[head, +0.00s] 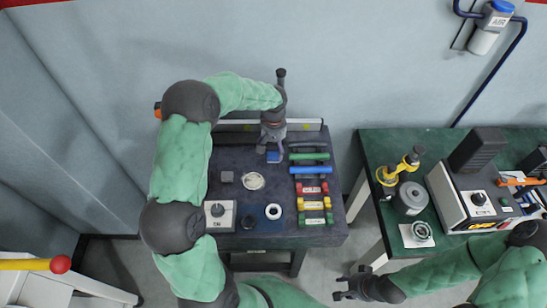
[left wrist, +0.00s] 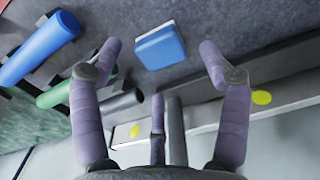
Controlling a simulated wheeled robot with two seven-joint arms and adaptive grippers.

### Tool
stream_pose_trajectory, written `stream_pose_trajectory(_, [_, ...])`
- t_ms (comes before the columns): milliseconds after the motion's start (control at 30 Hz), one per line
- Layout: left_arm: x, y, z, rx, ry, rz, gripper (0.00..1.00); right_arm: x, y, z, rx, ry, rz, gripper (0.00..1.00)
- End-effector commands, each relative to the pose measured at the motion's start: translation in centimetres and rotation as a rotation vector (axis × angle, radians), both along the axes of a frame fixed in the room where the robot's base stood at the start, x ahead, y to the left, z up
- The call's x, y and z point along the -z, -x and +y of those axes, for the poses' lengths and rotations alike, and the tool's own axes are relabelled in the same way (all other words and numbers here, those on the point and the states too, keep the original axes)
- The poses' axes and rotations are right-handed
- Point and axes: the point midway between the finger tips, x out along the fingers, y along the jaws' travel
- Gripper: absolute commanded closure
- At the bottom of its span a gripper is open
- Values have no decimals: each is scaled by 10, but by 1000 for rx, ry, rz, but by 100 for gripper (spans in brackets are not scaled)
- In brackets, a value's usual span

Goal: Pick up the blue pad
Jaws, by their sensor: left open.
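The blue pad (head: 274,157) lies on the dark table near its back. It also shows in the left wrist view (left wrist: 160,46) as a small blue block with a lighter edge. My left gripper (head: 269,149) hangs over the table just above the pad. In the left wrist view its fingers stand wide apart, one on each side of the pad and clear of it, with nothing held. My right gripper (head: 342,287) is at the lower middle of the head view, off the tables, with its fingers apart and empty.
A blue roll (head: 311,170) and a green roll (head: 309,156) lie right of the pad. A metal rail (head: 235,126) runs along the table's back edge. A round white dish (head: 253,181) and a grey block (head: 227,177) sit nearby. A green table (head: 375,147) with equipment stands right.

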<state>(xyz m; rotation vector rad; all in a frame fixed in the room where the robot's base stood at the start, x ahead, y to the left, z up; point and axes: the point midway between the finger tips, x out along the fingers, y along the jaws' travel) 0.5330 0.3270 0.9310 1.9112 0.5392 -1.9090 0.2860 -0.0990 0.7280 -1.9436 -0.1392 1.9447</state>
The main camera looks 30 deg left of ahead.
Motion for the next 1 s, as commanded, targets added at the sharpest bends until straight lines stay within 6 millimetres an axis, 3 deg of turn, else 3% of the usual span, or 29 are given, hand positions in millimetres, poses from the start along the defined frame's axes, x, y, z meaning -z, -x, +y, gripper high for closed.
stream_pose_trajectory(100, [21, 1, 0, 0, 1, 3, 24, 6, 0, 0, 0, 0, 0, 60])
stream_pose_trajectory(200, [30, 1, 1, 0, 0, 1, 24, 8, 0, 0, 0, 0, 0, 60])
stream_pose_trajectory(433, [31, 0, 1, 0, 0, 0, 24, 7, 0, 0, 0, 0, 0, 60])
stream_pose_trajectory(467, [31, 0, 1, 0, 0, 0, 29, 7, 0, 0, 0, 0, 0, 60])
stream_pose_trajectory(667, [31, 0, 1, 1, 1, 1, 86, 7, 0, 0, 0, 0, 0, 60])
stream_pose_trajectory(1000, [30, 1, 0, 1, 1, 1, 89, 7, 0, 0, 0, 0, 0, 60])
